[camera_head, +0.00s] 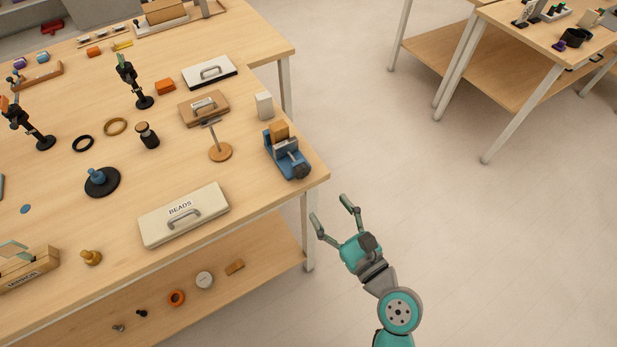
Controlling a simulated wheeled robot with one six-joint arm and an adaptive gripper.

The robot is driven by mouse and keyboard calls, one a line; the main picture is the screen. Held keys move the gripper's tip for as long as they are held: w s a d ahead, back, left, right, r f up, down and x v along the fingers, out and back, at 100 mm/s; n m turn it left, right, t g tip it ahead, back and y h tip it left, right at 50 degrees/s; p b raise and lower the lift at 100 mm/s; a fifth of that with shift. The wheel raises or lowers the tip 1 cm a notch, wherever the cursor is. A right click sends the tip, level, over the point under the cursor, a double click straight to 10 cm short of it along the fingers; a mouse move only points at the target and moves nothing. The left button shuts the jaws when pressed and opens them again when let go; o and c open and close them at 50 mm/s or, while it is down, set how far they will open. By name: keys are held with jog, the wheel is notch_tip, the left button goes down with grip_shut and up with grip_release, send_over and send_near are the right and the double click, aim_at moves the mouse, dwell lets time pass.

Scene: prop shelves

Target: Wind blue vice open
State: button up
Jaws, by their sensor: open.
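The blue vice (288,155) stands near the right front corner of the wooden table. A tan wooden block (279,131) sits at its jaws, toward the back. A dark part shows at the vice's front end, and I cannot make out its handle clearly. My gripper (332,217) is open and empty. In the picture it is below and to the right of the vice, past the table's corner and apart from the vice.
The table (240,180) holds a white box labelled BEADS (184,214), a small stand with a round wooden base (220,152) and a pale block (264,106) near the vice. Open floor (440,230) lies to the right. Another table (540,40) stands at the upper right.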

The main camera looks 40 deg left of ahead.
aim_at(303, 174)
jog(key=x, duration=1)
jog(key=c, duration=1.1)
